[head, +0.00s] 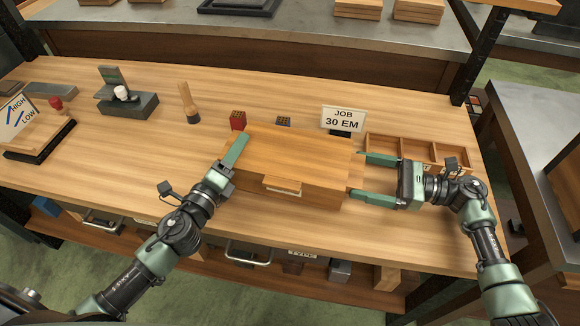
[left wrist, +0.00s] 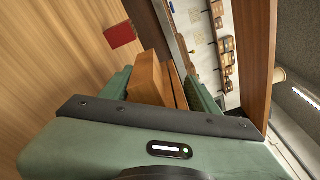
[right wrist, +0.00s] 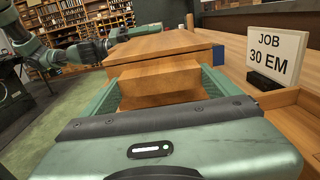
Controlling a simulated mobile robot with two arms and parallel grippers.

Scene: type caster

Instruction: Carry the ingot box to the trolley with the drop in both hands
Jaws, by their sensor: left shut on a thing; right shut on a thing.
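The ingot box (head: 290,160) is a plain wooden box with a block on its near side, on or just above the bench; I cannot tell which. My left gripper (head: 232,158) is shut on its left end, and the held wooden part (left wrist: 150,80) shows between the fingers in the left wrist view. My right gripper (head: 365,177) is shut on its right end, and the held end block (right wrist: 160,82) shows between the fingers in the right wrist view. I cannot make out the trolley for certain in any view.
A compartment tray (head: 405,147) lies close by my right gripper. A brush (head: 189,103) and a HIGH/LOW sign (head: 15,116) stand left. The bench's front strip is clear.

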